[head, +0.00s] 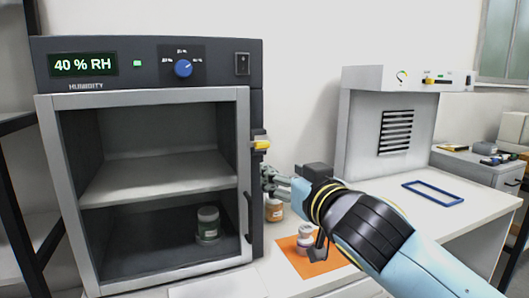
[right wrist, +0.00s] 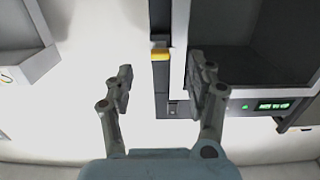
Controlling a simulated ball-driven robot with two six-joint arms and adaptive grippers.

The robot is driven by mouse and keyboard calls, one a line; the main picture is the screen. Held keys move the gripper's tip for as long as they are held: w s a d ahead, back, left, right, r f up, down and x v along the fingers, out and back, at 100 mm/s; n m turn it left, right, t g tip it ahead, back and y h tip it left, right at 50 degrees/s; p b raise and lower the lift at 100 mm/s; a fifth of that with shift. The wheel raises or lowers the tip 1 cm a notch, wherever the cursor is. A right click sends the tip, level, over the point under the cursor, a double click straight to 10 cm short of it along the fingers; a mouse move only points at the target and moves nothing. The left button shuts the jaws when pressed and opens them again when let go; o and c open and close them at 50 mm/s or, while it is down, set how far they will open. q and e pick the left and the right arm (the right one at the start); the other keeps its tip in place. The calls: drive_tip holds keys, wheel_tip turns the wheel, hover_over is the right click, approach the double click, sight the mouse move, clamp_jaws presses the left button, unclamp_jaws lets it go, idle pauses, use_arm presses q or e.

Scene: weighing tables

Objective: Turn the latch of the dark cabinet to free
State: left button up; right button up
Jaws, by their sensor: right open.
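The dark cabinet (head: 150,60) stands at the left of the head view, its grey-framed door (head: 243,150) looking shut. A latch with a yellow lever (head: 261,145) sits on its right edge, the lever appearing to lie sideways. In the right wrist view the yellow lever (right wrist: 160,55) shows between and beyond my fingertips. My right gripper (head: 271,178) is open and empty, just below and to the right of the latch, apart from it as far as I can tell. It also shows in the right wrist view (right wrist: 160,82). My left gripper is out of view.
A dark door handle (head: 248,214) is below the latch. A jar (head: 208,224) stands inside the cabinet. A jar with an orange label (head: 273,209) and another jar (head: 306,236) on an orange mat (head: 291,257) stand near my right arm. A blue frame (head: 410,187) lies farther right.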

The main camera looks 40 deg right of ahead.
sight(263, 145)
drive_tip(key=shift+t, duration=0.3)
drive_tip(key=w+r+p, duration=0.1)
drive_tip(key=w, duration=0.2)
drive_tip(key=w+d+p, duration=0.1)
drive_tip(key=w, duration=0.2)
drive_tip(key=w+d+r+p, duration=0.1)
drive_tip(key=w, duration=0.3)
drive_tip(key=shift+w+d+r, duration=0.1)
drive_tip(key=shift+d+r, duration=0.15)
drive_tip(key=shift+r, duration=0.1)
drive_tip(key=c, duration=1.1)
drive_tip(key=shift+c, duration=0.2)
